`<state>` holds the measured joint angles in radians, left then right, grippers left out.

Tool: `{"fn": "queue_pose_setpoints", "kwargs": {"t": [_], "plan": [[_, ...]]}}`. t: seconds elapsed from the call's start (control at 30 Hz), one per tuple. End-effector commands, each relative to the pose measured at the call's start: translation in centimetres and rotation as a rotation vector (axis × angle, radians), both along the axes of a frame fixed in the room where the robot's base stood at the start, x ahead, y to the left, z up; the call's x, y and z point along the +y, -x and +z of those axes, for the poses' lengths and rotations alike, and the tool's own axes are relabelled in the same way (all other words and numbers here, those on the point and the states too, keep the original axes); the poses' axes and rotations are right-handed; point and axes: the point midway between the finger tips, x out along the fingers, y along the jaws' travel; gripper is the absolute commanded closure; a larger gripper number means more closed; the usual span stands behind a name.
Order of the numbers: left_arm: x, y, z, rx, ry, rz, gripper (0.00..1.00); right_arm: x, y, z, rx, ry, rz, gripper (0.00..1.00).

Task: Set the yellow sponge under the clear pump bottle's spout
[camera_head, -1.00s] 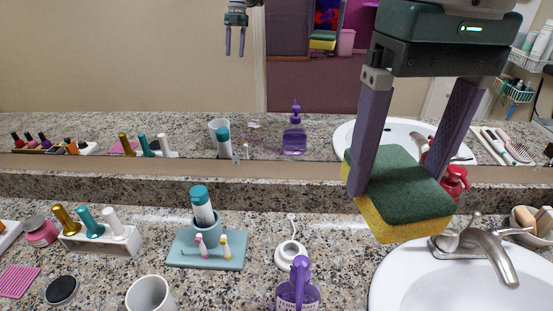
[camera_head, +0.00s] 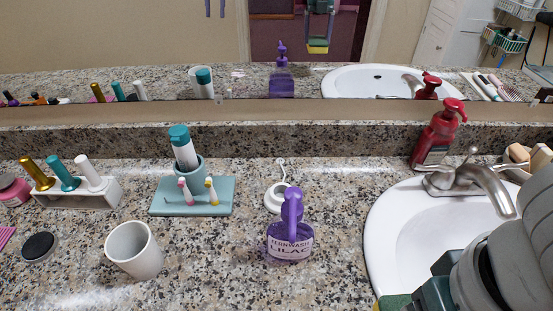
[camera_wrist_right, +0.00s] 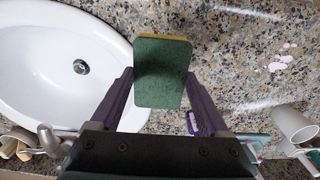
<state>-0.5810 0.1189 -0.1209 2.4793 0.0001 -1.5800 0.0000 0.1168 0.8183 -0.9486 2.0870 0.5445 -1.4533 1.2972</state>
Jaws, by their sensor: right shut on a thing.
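The see-through purple pump bottle (camera_head: 290,240) stands upright on the granite counter, left of the sink. Its purple pump head (camera_head: 291,203) is on top. The yellow sponge has a green top; in the wrist view (camera_wrist_right: 160,75) its green face shows with a thin yellow edge. My right gripper (camera_wrist_right: 160,80) is shut on the sponge, a finger at each side. In the head view only a corner of the sponge (camera_head: 395,302) shows at the bottom edge; the fingers are out of frame. My left gripper shows only as reflected fingertips at the mirror's top.
The white sink (camera_head: 400,240) with its tap (camera_head: 485,185) and a red pump bottle (camera_head: 438,135) lie to the right. A white cup (camera_head: 134,250), a teal tray (camera_head: 192,208) and a small white round item (camera_head: 277,198) stand near the purple bottle. Counter in front of it is bare.

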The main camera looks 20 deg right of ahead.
Motion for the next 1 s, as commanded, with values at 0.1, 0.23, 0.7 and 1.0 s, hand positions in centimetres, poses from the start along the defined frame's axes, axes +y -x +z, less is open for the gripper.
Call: {"fn": "queue_pose_setpoints", "kwargs": {"t": [0.1,0.23,0.7,1.0], "plan": [[0.1,0.0,-0.3,0.0,-0.002,-0.001,0.5,2.3,-3.1,0.1,-0.007,-0.006,0.002,0.72],[0.2,0.0,-0.8,-0.001,-0.006,-0.002,0.5,4.4,-6.1,-0.1,-0.004,-0.004,0.001,0.72],[0.2,0.0,-2.0,-0.002,-0.006,-0.002,0.5,8.6,-11.9,-0.1,-0.002,-0.002,0.002,0.72],[0.0,-0.1,-2.5,-0.003,0.0,0.001,0.5,9.3,-13.0,-1.5,0.0,0.0,0.002,0.72]]}}
